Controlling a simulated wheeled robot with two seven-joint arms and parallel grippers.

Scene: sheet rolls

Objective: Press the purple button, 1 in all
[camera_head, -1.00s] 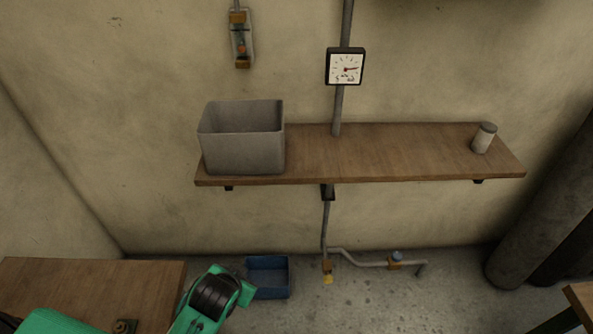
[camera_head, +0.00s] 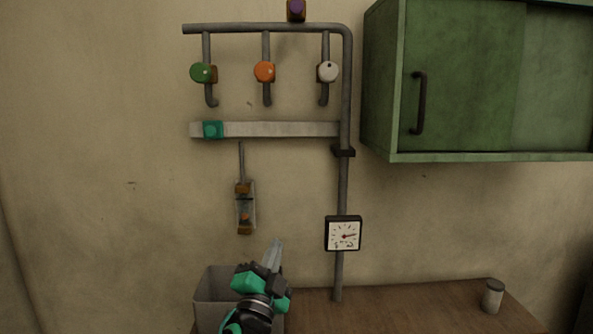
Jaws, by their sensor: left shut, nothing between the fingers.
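The purple button (camera_head: 296,9) sits on a brown mount at the very top edge of the head view, above the horizontal grey pipe. My left gripper (camera_head: 276,244) is at the lower middle, in front of the grey bin and the wall. Its fingers are shut with nothing between them and point upward. It is far below the purple button and apart from it. My right gripper is not in view.
Green (camera_head: 202,73), orange (camera_head: 264,72) and white (camera_head: 327,72) knobs hang from the pipe (camera_head: 265,29). A teal block (camera_head: 212,130) sits on a grey rail. A gauge (camera_head: 343,233), green cabinet (camera_head: 480,80), grey bin (camera_head: 212,290) and small can (camera_head: 493,297) on the shelf (camera_head: 420,300) surround.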

